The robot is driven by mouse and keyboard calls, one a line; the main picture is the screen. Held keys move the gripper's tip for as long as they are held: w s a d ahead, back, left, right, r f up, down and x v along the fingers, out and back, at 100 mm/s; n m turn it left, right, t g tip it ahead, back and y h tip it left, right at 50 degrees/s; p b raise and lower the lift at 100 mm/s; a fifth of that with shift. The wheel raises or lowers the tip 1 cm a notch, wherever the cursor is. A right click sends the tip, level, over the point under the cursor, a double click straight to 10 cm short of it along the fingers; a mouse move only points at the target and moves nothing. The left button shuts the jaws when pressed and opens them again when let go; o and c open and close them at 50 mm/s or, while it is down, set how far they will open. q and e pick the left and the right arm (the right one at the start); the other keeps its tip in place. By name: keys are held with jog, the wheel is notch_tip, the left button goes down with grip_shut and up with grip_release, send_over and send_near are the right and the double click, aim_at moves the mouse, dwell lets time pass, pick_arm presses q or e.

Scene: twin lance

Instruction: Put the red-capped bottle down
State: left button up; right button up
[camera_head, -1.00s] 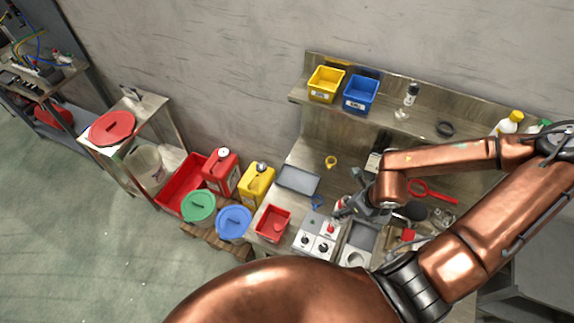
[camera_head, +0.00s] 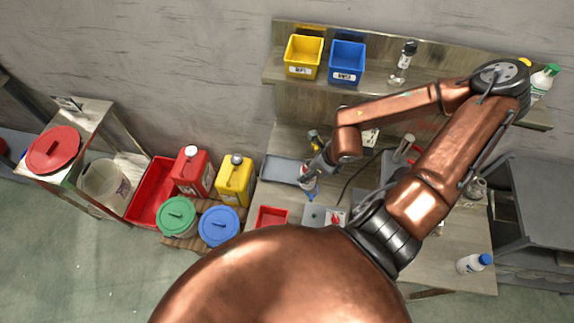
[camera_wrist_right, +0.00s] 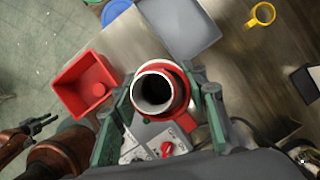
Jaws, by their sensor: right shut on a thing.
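My right gripper (camera_wrist_right: 160,102) is shut around a tube-like thing with a dark round opening, a pale rim and a red collar (camera_wrist_right: 178,72), probably the red-capped bottle. I look down on its top, and its lower part is hidden.
Yellow (camera_head: 303,57) and blue (camera_head: 347,62) bins stand on the shelf. A blue-capped bottle (camera_head: 473,263) is at lower right.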

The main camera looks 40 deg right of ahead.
jog(key=w+d+f+p, duration=0.1)
jog(key=w+f, duration=0.3)
jog(key=w+d+f+p, duration=0.1)
jog(key=w+f+p, duration=0.1)
jog(key=w+f, duration=0.2)
jog(key=w+d+f+p, duration=0.1)
jog(key=w+f+p, duration=0.1)
jog(key=w+f, duration=0.2)
jog(key=shift+d+f, duration=0.15)
jog(key=shift+d, duration=0.05)
jog(key=shift+f, duration=0.1)
jog(key=o, duration=1.4)
jog(key=shift+o, duration=0.2)
